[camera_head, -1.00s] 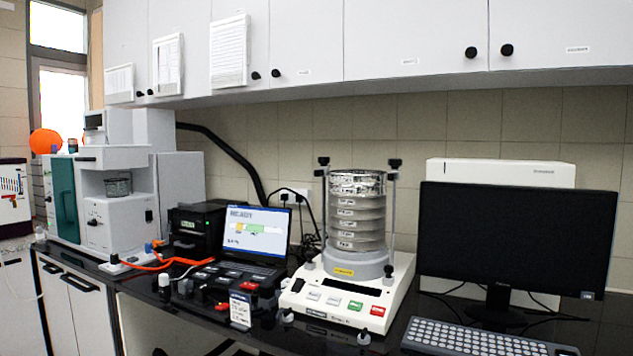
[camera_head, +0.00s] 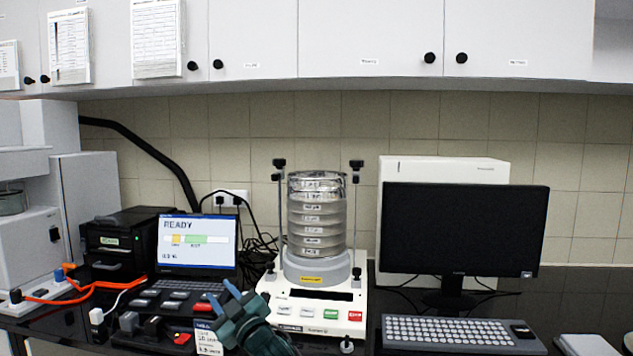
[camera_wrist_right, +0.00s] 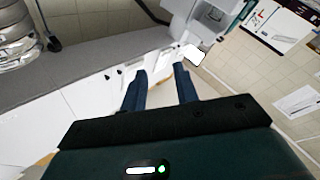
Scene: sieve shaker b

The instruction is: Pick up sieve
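A stack of several round metal sieves (camera_head: 317,222) stands upright on the white sieve shaker (camera_head: 318,306), between two clamp rods with black knobs. The top sieve has a shiny, clear-looking rim. My right gripper (camera_head: 227,296) is low in front of the shaker's left corner, apart from the stack. Its two blue fingers are spread with nothing between them. In the right wrist view the open fingers (camera_wrist_right: 161,88) point past the counter, and part of the sieve stack (camera_wrist_right: 16,32) shows at the upper left. My left gripper is not in view.
A laptop (camera_head: 198,242) reading READY and a black box (camera_head: 128,244) stand left of the shaker. A monitor (camera_head: 463,228) and keyboard (camera_head: 455,331) are on the right. Cables lie at the left. Wall cabinets (camera_head: 370,40) hang above the counter.

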